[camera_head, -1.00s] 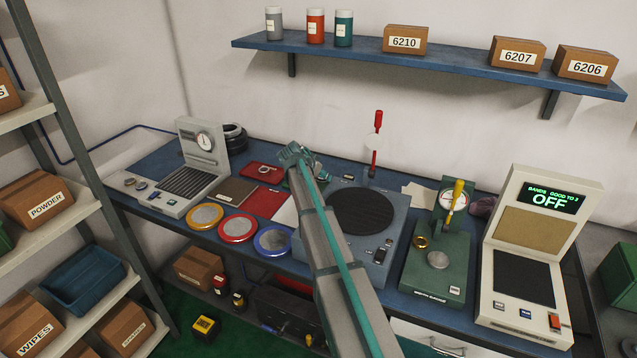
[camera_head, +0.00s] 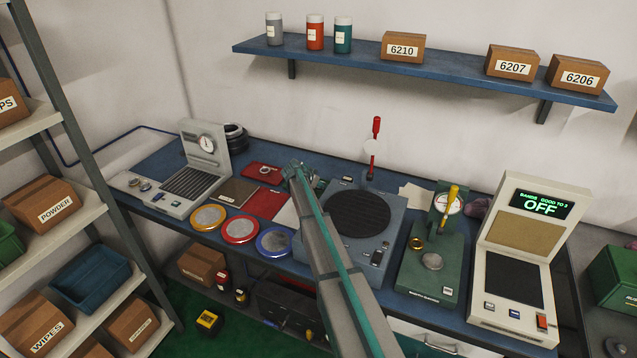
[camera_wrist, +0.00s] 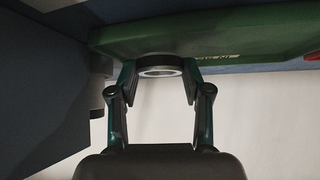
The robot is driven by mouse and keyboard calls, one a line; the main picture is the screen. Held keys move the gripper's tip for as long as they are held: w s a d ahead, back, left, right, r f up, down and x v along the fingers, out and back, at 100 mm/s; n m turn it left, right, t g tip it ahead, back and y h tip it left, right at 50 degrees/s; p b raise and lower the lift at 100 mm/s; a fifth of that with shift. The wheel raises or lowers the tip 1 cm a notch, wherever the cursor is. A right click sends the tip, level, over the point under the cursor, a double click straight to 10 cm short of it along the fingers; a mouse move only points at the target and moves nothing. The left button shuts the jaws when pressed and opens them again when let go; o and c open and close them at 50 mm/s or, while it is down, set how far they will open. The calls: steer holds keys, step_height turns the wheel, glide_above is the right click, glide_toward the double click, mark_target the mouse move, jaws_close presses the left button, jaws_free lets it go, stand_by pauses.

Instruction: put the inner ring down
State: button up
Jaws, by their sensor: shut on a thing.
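My gripper (camera_wrist: 160,78) is closed around a dark inner ring (camera_wrist: 160,60) with a pale bore, one finger on each side of it in the wrist view. The ring lies close against a green tray or mat (camera_wrist: 235,35) at the top of that view. I cannot tell whether they touch. In the head view my gripper (camera_head: 297,172) is over the bench, left of the blue-grey machine with a round dark plate (camera_head: 361,214). The ring is hidden there by my arm, and the green surface is mostly hidden.
A red tray (camera_head: 258,168) with a small ring, a brown mat (camera_head: 232,193) and a red mat (camera_head: 267,204) lie left of my gripper. Yellow, red and blue round dishes line the front edge. A red-handled lever (camera_head: 375,128) stands behind the machine.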

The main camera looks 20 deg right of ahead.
steer(key=shift+f, duration=0.25)
steer(key=shift+f+b, duration=0.2)
steer(key=shift+b, duration=0.2)
steer(key=o, duration=1)
steer(key=shift+r, duration=0.1)
steer(key=shift+r+p, duration=0.2)
steer(key=shift+p, duration=0.15)
steer(key=shift+s+a+r, duration=0.1)
steer(key=shift+s+a, duration=0.05)
steer(key=shift+a, duration=0.05)
steer(key=b+v, duration=0.4)
steer(key=v, duration=0.7)
steer(key=shift+a+r, duration=0.1)
steer(key=shift+r, duration=0.15)
